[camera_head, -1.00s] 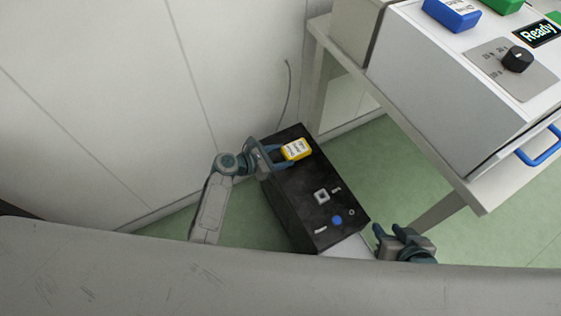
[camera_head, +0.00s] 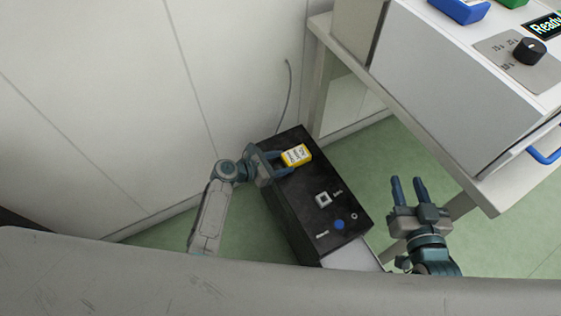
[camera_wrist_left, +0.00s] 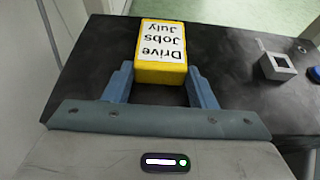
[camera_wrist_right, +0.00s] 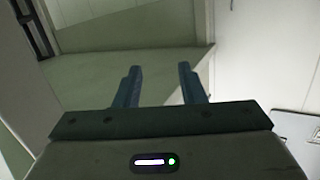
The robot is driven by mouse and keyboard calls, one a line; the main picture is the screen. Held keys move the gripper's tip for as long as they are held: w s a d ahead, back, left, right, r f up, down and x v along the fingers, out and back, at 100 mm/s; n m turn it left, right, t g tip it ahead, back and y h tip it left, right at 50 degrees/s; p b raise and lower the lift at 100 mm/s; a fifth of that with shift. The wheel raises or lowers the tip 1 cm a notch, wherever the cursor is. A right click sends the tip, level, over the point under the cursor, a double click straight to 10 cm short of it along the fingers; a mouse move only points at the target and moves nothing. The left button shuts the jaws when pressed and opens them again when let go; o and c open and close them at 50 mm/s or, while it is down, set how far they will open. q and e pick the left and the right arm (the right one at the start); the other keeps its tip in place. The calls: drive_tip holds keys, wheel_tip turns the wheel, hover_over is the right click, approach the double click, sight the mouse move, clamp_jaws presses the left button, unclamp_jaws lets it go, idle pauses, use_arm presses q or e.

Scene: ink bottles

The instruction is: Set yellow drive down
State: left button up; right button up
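The yellow drive (camera_head: 297,156), with a white label reading "Drive Jobs July", is over the far end of the black box's top (camera_head: 313,181). My left gripper (camera_head: 281,162) reaches in from the left, its fingers against both sides of the drive's near end. In the left wrist view the drive (camera_wrist_left: 161,55) fills the gap between the fingertips (camera_wrist_left: 160,80). I cannot tell whether its underside touches the box. My right gripper (camera_head: 408,184) is open and empty, right of the box; its separated fingers (camera_wrist_right: 158,85) also show in the right wrist view.
The box top carries a square grey socket (camera_head: 323,200) and a blue button (camera_head: 339,225). At the right is a white table (camera_head: 475,185) bearing a machine with a "Ready" display (camera_head: 543,25), a black knob (camera_head: 529,51) and a blue drive (camera_head: 459,10). A wall stands behind the box.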

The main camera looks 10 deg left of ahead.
use_arm(q)
drive_tip(key=o, duration=0.4)
drive_tip(key=shift+s+a+r, duration=0.1)
drive_tip(key=shift+a+r, duration=0.05)
drive_tip(key=shift+a, duration=0.1)
drive_tip(key=p+v, duration=0.2)
drive_tip(key=v, duration=0.9)
drive_tip(key=shift+a, duration=0.2)
use_arm(e)
drive_tip(key=s+a+f+g, duration=0.1)
drive_tip(key=s+f+g, duration=0.6)
drive_tip(key=f, duration=0.1)
drive_tip(key=shift+s+f, duration=0.15)
drive_tip(key=shift+f, duration=0.15)
